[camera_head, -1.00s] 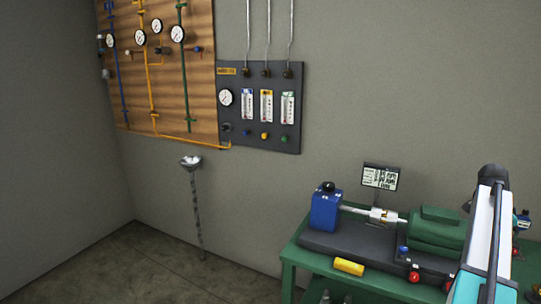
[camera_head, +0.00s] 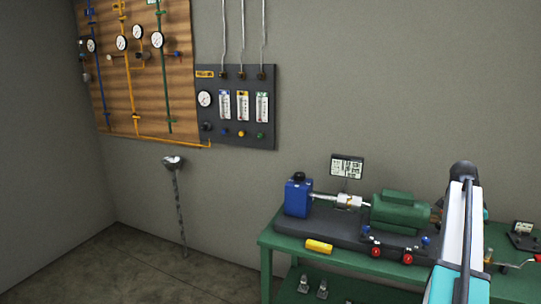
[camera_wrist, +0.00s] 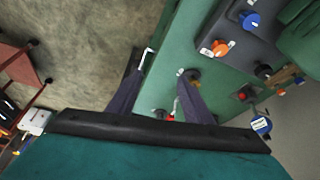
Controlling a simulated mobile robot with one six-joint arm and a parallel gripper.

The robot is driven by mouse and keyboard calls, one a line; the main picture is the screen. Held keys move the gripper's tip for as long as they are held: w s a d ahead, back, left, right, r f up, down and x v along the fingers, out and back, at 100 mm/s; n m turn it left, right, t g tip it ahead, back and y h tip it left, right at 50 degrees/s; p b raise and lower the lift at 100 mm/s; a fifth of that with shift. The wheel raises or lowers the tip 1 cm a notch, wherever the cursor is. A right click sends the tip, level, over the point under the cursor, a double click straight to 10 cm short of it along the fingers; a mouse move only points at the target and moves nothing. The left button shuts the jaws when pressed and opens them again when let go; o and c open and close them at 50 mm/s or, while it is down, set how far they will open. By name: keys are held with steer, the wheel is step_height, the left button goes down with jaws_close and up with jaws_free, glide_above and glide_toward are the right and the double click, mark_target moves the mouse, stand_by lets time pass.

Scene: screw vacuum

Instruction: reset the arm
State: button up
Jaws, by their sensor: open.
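My gripper (camera_wrist: 161,66) shows in the wrist view as two dark fingers standing apart, with nothing held between them. It is open above the green bench (camera_wrist: 150,92), near the bench edge with the floor beyond. In the head view my white and teal arm rises at the right, in front of the bench (camera_head: 268,240); the gripper itself is out of sight there.
The bench carries a green motor (camera_head: 402,209), a blue unit (camera_head: 298,197) and a yellow cylinder (camera_head: 319,246). A gauge panel (camera_head: 237,130) and a wooden board (camera_head: 150,85) hang on the wall. The floor (camera_head: 130,262) at left is clear.

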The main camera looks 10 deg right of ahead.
steer(key=w+a+f+n+y, duration=0.1)
steer(key=w+a+f+n, duration=0.15)
steer(key=a+f, duration=0.7)
steer(key=w+a+f+n+y, duration=0.15)
steer(key=a+f+n, duration=0.25)
steer(key=a+f, duration=0.6)
steer(key=w+a+f+n, duration=0.2)
steer(key=a+f+n, duration=0.1)
steer(key=a+f, duration=0.75)
steer(key=s+a+f+n+g, duration=0.1)
steer(key=s+a+f+n, duration=0.15)
steer(key=a+f, duration=0.4)
steer(key=s+a+f+n, duration=0.2)
steer(key=s+a+f, duration=0.1)
steer(key=a+f, duration=0.35)
steer(key=s+a+f+n+g, duration=0.1)
steer(key=s+a+f+n, duration=0.3)
steer(key=s+a, duration=0.6)
steer(key=s+a+f+n+g+y, duration=0.1)
steer(key=s+a+f+n, duration=0.3)
steer(key=s+a+f, duration=0.4)
steer(key=s+a+g, duration=0.1)
steer(key=s+a, duration=0.1)
steer(key=s, duration=0.3)
steer(key=shift+s+a+f+n, duration=0.25)
steer(key=shift+s+n, duration=0.05)
steer(key=shift+s, duration=0.05)
steer(key=shift+y, duration=0.25)
